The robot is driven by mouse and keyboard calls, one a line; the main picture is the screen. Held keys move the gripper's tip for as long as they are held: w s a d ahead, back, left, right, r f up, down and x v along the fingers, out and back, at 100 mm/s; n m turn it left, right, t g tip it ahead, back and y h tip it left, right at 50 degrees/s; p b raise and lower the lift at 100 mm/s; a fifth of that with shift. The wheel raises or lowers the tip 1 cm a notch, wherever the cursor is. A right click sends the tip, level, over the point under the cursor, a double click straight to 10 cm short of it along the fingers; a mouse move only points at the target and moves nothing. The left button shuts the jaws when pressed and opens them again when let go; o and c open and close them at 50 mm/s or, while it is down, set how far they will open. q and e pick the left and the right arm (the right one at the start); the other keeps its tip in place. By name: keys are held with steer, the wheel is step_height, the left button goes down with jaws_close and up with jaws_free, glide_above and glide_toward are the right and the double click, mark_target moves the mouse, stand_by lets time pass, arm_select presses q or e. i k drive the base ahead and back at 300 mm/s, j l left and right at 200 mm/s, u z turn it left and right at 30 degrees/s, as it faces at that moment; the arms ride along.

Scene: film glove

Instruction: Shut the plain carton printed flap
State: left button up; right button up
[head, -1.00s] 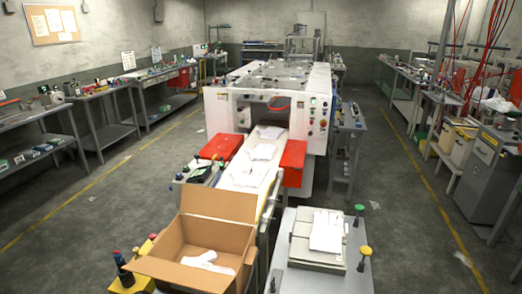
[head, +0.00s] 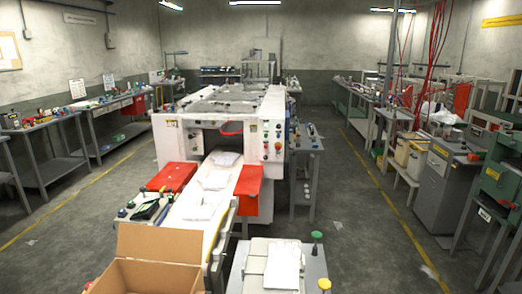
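A plain brown cardboard carton (head: 138,277) stands at the bottom left of the head view, cut off by the lower edge. Its far flap (head: 160,241) stands up, so the carton is open. The near flap and the contents are out of view, and I cannot make out any printing on the visible flap. Neither of my grippers shows in the head view.
A white machine (head: 222,125) with red panels stands behind the carton, its conveyor (head: 205,200) running toward me. Open floor (head: 370,225) lies further right, then workbenches and a green machine (head: 500,175).

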mark_target(174, 245)
steer(key=k+j, duration=0.35)
steer(key=i+j, duration=0.15)
steer(key=j, duration=0.3)
steer(key=i+j+z, duration=0.1)
steer(key=j, duration=0.35)
steer(key=i+j, duration=0.1)
steer(key=j, duration=0.4)
steer(key=i+j, duration=0.15)
steer(key=j, duration=0.3)
steer(key=i+j, duration=0.2)
steer(key=k+l, duration=0.15)
steer(key=k, duration=0.2)
